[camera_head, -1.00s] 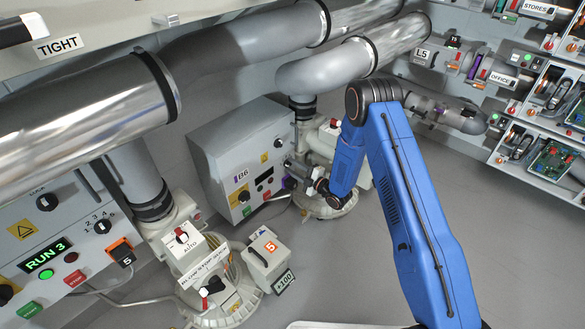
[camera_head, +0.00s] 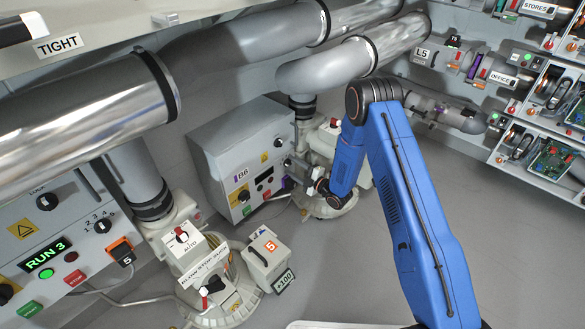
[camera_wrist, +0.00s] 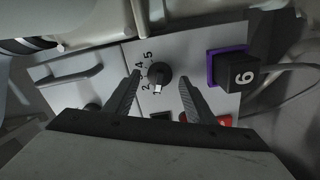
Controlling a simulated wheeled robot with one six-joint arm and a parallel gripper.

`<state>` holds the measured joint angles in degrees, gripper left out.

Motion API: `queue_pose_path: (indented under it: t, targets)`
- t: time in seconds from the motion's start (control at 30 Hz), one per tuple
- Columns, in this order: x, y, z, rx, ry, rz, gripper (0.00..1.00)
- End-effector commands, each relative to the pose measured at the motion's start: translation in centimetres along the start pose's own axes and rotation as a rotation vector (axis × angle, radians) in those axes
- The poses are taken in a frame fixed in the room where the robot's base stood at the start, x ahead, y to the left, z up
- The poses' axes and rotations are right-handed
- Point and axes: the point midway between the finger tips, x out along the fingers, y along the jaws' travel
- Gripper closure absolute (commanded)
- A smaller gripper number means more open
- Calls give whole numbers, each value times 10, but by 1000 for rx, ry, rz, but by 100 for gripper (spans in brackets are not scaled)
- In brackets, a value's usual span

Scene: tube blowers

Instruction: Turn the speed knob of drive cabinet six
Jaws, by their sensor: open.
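Drive cabinet six (camera_head: 219,147) is the grey box marked B6 in the middle of the head view. Its face also shows in the wrist view (camera_wrist: 195,55). The speed knob (camera_wrist: 159,72) is round and dark, with numbers 1 to 5 around it; its white mark is by the 1. My gripper (camera_wrist: 158,78) is open, with one finger on each side of the knob and a small gap showing on both sides. In the head view my gripper (camera_head: 291,164) is at the cabinet's right side, where I cannot clearly make out the speed knob.
A purple-rimmed plug marked 6 (camera_wrist: 232,70) sits right of the knob, with a cable. A handle (camera_wrist: 68,78) is on the left. Drive cabinet five (camera_head: 75,240), showing RUN 3, stands at the lower left. Large pipes (camera_head: 90,110) run above. The floor at right is clear.

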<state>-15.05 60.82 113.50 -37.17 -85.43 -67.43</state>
Motion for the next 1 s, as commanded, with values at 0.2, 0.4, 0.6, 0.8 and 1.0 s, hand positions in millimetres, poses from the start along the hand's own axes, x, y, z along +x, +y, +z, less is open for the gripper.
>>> queue_pose_path:
  t: [0.2,0.4,0.6,0.8,1.0]
  targets:
    - [-23,1,1,1,-3,0,50]
    - [-62,0,1,2,-4,0,50]
    - [-102,0,2,1,-3,0,50]
    - [-140,0,1,2,-3,0,50]
    - [-165,0,1,1,-2,-1,50]
